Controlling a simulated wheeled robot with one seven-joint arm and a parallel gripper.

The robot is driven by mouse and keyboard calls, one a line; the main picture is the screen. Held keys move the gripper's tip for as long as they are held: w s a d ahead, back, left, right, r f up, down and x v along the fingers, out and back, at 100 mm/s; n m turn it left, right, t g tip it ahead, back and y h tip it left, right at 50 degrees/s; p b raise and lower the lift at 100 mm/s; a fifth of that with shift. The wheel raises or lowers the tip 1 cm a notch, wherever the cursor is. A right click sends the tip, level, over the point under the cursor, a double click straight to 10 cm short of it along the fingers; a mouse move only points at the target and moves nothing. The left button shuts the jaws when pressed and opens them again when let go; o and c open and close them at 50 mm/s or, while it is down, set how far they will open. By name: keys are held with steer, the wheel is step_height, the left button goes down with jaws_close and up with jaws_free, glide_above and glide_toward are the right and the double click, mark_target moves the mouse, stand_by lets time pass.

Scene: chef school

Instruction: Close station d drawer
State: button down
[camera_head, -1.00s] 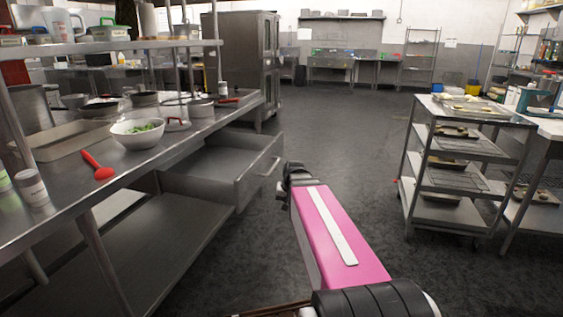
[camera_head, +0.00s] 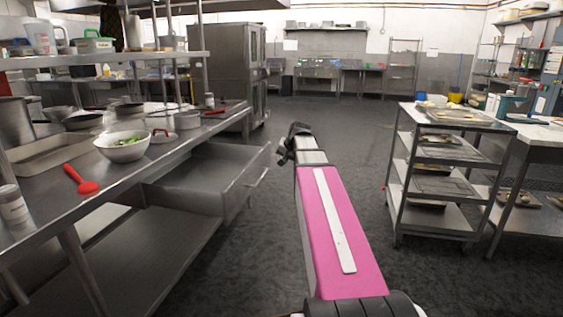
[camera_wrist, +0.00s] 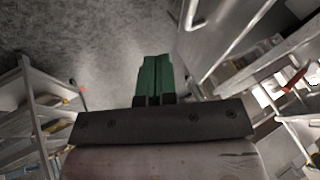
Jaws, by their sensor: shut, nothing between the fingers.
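The station drawer (camera_head: 190,178) is a grey metal drawer standing open under the steel counter on the left, pulled out toward the aisle. Its bar handle (camera_head: 258,178) is on the front panel. My gripper's green fingers (camera_wrist: 155,78) are shut and empty in the wrist view. In the head view, the dark end of my arm is to the right of the drawer front, apart from it in the picture; the fingertips cannot be made out there. A metal front with a bar handle (camera_wrist: 208,28) shows at the upper right of the wrist view, apart from the fingers.
The counter (camera_head: 150,168) holds a white bowl (camera_head: 122,147), a red spoon (camera_head: 82,182), pans and a tray. A wheeled rack (camera_head: 440,215) with trays stands at right. The aisle floor (camera_head: 325,120) between is clear. A tall oven (camera_head: 228,70) stands beyond the counter.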

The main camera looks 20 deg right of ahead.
steer(key=w+a+f, duration=0.5)
steer(key=w+f, duration=0.1)
steer(key=f, duration=0.1)
steer(key=shift+f, duration=0.1)
stand_by(0.5)
steer(key=w+a, duration=0.6)
steer(key=a, duration=0.4)
steer(key=w+a, duration=0.6)
steer(key=a, duration=0.4)
steer(key=w+a, duration=0.5)
steer(key=a, duration=0.5)
steer(key=shift+w+a, duration=0.35)
steer(key=shift+w, duration=0.05)
steer(key=shift+a, duration=0.15)
